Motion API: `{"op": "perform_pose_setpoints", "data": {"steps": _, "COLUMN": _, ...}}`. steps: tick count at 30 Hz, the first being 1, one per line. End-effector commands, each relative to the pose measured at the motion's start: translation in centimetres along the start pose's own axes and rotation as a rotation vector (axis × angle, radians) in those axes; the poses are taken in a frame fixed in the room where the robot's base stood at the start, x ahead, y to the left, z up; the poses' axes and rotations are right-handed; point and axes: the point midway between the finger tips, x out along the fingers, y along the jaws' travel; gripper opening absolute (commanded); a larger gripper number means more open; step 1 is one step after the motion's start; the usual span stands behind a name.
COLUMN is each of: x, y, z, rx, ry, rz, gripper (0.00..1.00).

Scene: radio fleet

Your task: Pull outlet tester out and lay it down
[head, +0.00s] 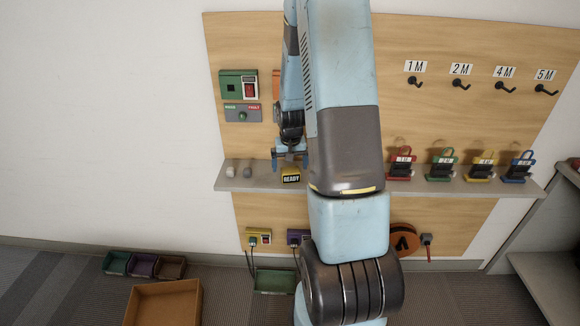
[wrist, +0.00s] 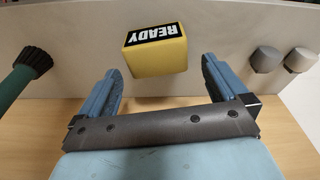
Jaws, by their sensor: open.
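A yellow block labelled READY (head: 291,176) sits on the grey shelf (head: 350,187) below my gripper (head: 290,157). In the wrist view the yellow block (wrist: 155,50) shows ahead of and between my two blue fingertips, apart from them. My gripper is open, with nothing between the fingers. A green socket box with a red switch (head: 238,86) is on the wooden board, above a grey PASS/FAULT panel (head: 242,113). I cannot tell for certain which piece is the outlet tester. My arm hides the middle of the board.
Two small rounded pieces (head: 240,171) stand on the shelf left of the block. Several coloured numbered units (head: 442,165) stand right of my arm. A green rod with a black end (wrist: 28,72) is at the wrist view's left. Bins (head: 144,264) stand on the floor.

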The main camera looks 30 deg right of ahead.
Motion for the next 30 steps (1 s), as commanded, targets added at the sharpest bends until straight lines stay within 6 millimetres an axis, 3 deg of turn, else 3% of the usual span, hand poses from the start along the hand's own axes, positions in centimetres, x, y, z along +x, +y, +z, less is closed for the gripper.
{"op": "perform_pose_setpoints", "data": {"steps": 18, "x": -9.9, "y": 0.1, "z": -0.1, "rx": 0.001, "ry": 0.003, "rz": 0.000, "gripper": 1.00}}
{"op": "perform_pose_setpoints", "data": {"steps": 24, "x": -12.0, "y": 0.1, "z": -0.1, "rx": 0.001, "ry": 0.003, "rz": 0.000, "gripper": 1.00}}
{"op": "perform_pose_setpoints", "data": {"steps": 30, "x": -12.6, "y": 0.1, "z": 0.0, "rx": 0.002, "ry": -0.001, "rz": 0.000, "gripper": 1.00}}
